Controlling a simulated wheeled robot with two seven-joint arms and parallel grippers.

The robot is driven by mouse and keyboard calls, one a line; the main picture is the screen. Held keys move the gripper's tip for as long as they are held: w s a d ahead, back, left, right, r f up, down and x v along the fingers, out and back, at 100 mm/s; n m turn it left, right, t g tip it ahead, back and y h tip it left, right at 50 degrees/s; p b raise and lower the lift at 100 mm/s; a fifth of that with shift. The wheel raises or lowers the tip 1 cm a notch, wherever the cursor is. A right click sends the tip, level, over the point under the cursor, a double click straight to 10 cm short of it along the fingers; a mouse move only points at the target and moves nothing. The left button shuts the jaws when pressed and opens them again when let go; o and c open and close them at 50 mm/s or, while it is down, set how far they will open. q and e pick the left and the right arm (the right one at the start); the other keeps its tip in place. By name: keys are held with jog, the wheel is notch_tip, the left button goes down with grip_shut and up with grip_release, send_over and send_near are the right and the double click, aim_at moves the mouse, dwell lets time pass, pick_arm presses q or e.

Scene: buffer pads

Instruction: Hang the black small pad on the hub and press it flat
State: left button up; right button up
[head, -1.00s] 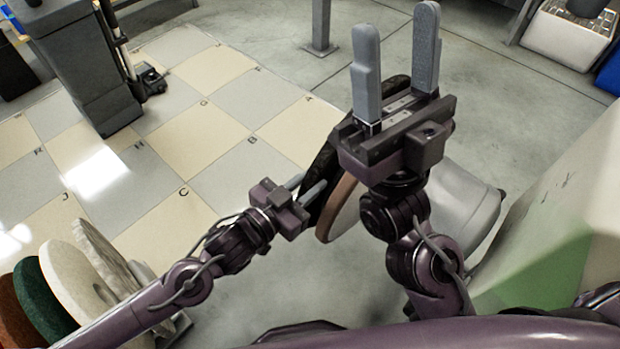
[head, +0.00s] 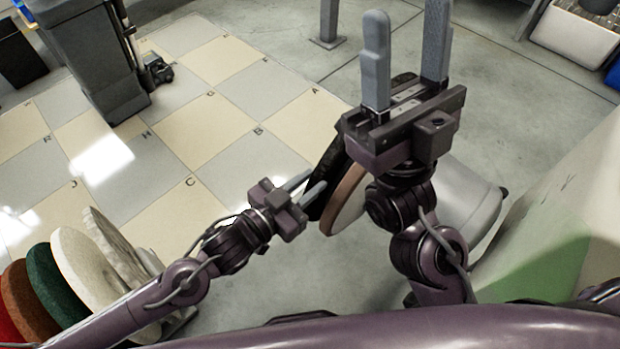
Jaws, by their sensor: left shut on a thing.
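The black pad (head: 325,186) stands on edge in the middle of the head view, partly hidden behind my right gripper. My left gripper (head: 311,187) is shut on its near left edge. A tan-brown disc (head: 345,199) faces the pad from just to its right, at the end of a pale grey rounded body (head: 464,205). I cannot tell whether pad and disc touch, and no hub shows clearly. My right gripper (head: 406,65) points up in front of the pad, with fingers wide apart and nothing between them.
Several upright round pads, including white (head: 88,268), green (head: 48,291) and brown (head: 24,304) ones, stand at lower left. A dark grey bin-like unit (head: 85,60) stands at upper left. A pale green-white block (head: 560,210) is at right. The tiled floor (head: 215,120) between is clear.

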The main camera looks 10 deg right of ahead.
pick_arm(q)
jog(key=shift+s+a+r+p, duration=0.5)
jog(key=shift+s+p, duration=0.1)
jog(key=shift+s+a+r, duration=0.1)
jog(key=shift+s+a, duration=0.1)
jog(key=shift+s, duration=0.05)
grip_shut()
jog(key=shift+o, duration=1.5)
grip_release()
